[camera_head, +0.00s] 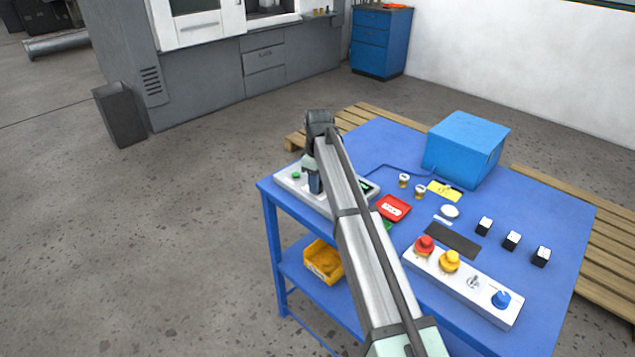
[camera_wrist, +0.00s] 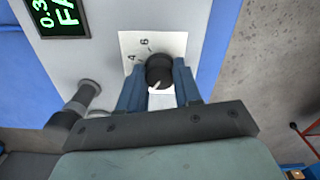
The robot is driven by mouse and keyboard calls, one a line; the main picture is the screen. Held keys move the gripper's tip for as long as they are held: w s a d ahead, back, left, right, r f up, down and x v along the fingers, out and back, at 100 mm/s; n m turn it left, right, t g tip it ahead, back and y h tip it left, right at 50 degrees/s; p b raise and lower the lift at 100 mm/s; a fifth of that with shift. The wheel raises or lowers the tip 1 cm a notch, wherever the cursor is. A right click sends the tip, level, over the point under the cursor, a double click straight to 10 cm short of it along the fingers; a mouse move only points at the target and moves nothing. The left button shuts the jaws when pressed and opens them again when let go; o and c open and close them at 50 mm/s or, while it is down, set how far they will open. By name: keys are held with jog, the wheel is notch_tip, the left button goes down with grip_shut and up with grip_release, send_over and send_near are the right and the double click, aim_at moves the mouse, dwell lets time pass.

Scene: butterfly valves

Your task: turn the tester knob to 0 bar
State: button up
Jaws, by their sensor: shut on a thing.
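The tester is a white-grey box (camera_head: 287,178) at the near left corner of the blue table, partly hidden by my arm. In the wrist view its black knob (camera_wrist: 160,70) sits on a white dial label with the digits 4 and 6 showing. The knob's white pointer mark is on its lower left side in the picture. My gripper (camera_wrist: 160,84) is shut on the knob, one blue finger on each side. The tester's display (camera_wrist: 60,14) shows green text, "0.3" and "FA", cut off by the frame edge. In the head view my gripper (camera_head: 315,183) points down over the tester.
A grey fitting (camera_wrist: 82,98) stands on the tester beside my gripper. On the table (camera_head: 372,142) are a red tray (camera_head: 394,208), brass-coloured valves (camera_head: 404,180), a blue box (camera_head: 466,150) and a control panel with buttons (camera_head: 485,300). A yellow bin (camera_head: 322,262) is on the lower shelf.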

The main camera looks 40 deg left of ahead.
jog(key=o, duration=1)
jog(key=shift+o, duration=0.2)
notch_tip(320, 180, up, 14)
jog(key=shift+f, duration=0.15)
